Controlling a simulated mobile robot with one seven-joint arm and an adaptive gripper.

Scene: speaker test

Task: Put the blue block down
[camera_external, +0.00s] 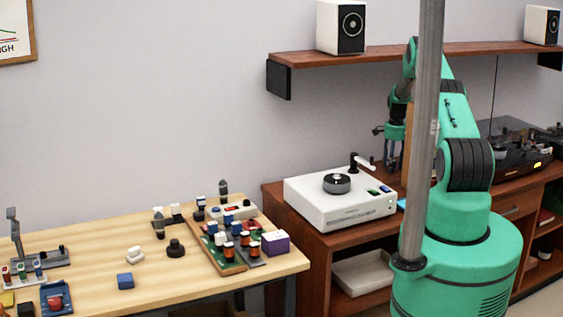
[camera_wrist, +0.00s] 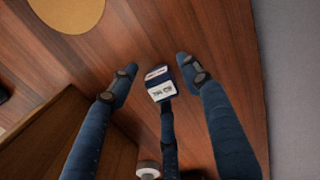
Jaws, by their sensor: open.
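A blue block (camera_external: 125,281) lies on the light wooden table (camera_external: 90,262) at the lower left of the external view, well apart from my arm. A small dark blue and white piece with lettering (camera_wrist: 161,91) shows between the fingertips. I cannot tell whether it is a separate object or the tip of a middle finger.
A white turntable (camera_external: 340,207) stands on the dark cabinet (camera_external: 312,230) beside my arm. A shelf (camera_external: 385,54) with a speaker (camera_external: 341,27) hangs above. Several small parts crowd the light table's right end. A round tan disc (camera_wrist: 68,12) shows at upper left in the wrist view.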

